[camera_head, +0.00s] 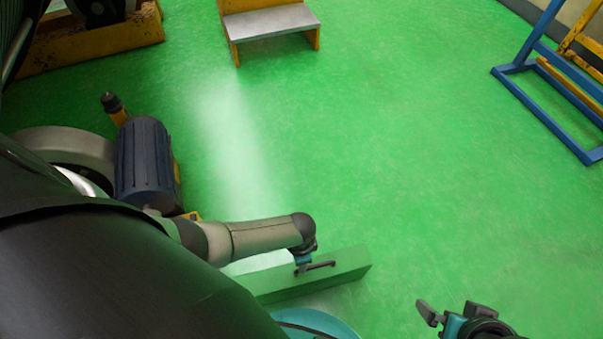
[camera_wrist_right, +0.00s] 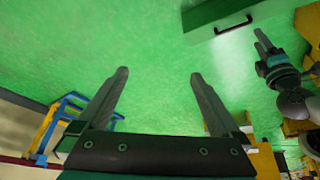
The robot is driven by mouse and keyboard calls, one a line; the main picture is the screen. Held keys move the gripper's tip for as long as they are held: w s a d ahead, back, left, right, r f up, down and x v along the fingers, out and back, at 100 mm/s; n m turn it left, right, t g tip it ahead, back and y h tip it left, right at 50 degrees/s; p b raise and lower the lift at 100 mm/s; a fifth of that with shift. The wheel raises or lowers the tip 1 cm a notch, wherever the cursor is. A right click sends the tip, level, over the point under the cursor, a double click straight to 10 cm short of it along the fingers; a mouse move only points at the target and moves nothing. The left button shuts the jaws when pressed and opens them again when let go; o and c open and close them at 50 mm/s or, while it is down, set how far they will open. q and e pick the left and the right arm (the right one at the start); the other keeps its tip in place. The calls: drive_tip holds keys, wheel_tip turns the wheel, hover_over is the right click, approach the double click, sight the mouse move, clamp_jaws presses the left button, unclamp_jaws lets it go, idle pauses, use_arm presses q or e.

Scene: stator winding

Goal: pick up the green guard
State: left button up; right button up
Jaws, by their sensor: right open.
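The green guard (camera_head: 345,268) is a long green box-like piece with a dark bar handle (camera_head: 318,266) on it. It lies low in the middle of the head view, and its left part is hidden behind my arm and body. It also shows at the top of the right wrist view (camera_wrist_right: 208,16), with its handle (camera_wrist_right: 234,25). My left gripper (camera_head: 304,256) is over the guard, close to the handle in the head view; in the right wrist view (camera_wrist_right: 264,46) it appears apart from the handle. My right gripper (camera_head: 450,310) is open and empty, to the right of the guard. Its parted fingers show in the right wrist view (camera_wrist_right: 158,80).
A dark blue motor-like cylinder (camera_head: 145,163) with a grey rounded housing (camera_head: 70,150) stands at the left. A yellow step with a grey top (camera_head: 270,22) is at the back. A blue frame (camera_head: 545,105) stands at the right. The green floor between is clear.

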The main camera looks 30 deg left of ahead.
sight(299, 278)
use_arm(q)
drive_tip(key=shift+f, duration=0.5)
drive_tip(key=shift+f+b, duration=0.85)
drive_tip(key=shift+b, duration=0.1)
drive_tip(key=shift+f, duration=0.25)
drive_tip(key=shift+f+b, duration=0.55)
drive_tip(key=shift+b, duration=0.15)
drive_tip(key=shift+s+d+f+b, duration=0.1)
drive_tip(key=shift+f+b, duration=0.3)
drive_tip(key=shift+f, duration=0.05)
drive_tip(key=shift+f+b, duration=0.7)
drive_tip(key=shift+f, duration=0.1)
drive_tip(key=shift+f+b, duration=0.4)
drive_tip(key=shift+f, duration=0.35)
use_arm(e)
drive_tip(key=w+a+r+t+y, duration=0.2)
drive_tip(key=a+t+y, duration=0.1)
drive_tip(key=a+t, duration=0.2)
drive_tip(key=w+a+r+t+y, duration=0.1)
drive_tip(key=w+a+t+y, duration=0.1)
drive_tip(key=a+t, duration=0.4)
drive_tip(key=shift+w+r+t+y, duration=0.3)
drive_tip(key=shift+r+y, duration=0.05)
drive_tip(key=shift+y, duration=0.05)
